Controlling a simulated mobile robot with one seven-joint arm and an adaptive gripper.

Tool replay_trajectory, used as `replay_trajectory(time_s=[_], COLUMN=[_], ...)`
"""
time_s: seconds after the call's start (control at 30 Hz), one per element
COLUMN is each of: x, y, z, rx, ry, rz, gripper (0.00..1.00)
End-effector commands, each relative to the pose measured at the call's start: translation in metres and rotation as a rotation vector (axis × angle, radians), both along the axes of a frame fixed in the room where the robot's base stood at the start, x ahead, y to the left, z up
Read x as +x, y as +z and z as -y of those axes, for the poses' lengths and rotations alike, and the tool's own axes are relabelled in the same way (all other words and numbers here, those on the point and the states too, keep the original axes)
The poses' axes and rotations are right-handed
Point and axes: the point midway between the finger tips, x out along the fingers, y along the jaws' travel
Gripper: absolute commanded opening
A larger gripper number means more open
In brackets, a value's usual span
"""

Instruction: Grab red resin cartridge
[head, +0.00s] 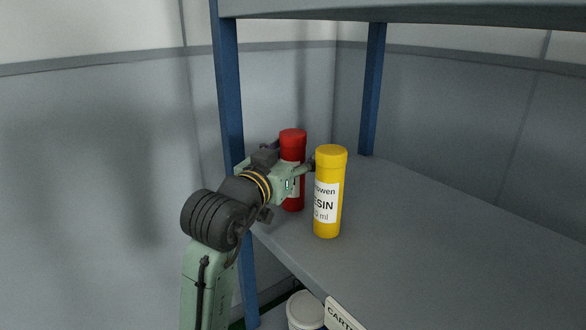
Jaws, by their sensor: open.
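The red resin cartridge (293,138) stands upright near the left end of the grey shelf. My gripper (291,157) is open, with its fingers reaching toward the red cartridge from the left front. One dark finger shows left of the cartridge and the other shows on its right, close to the yellow cartridge. The gripper's pale green body hides part of the red cartridge's middle. Whether the fingers touch it cannot be told.
A yellow resin cartridge (328,222) stands upright just right of my gripper. The shelf (440,235) is clear farther right. Blue posts (229,95) and (372,90) and an upper shelf (420,14) frame the space. A white bucket (305,311) sits below.

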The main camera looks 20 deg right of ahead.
Motion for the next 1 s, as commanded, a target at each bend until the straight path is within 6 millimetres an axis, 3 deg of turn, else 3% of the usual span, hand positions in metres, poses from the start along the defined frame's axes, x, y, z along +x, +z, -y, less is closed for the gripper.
replay_trajectory(time_s=[0.17, 1.0], x=[-0.0002, -0.0003], y=[-0.0002, 0.0000], z=[-0.0004, -0.0007], rx=[0.000, -0.001], ry=[0.000, 0.001], rz=[0.000, -0.001], gripper=[0.59, 0.03])
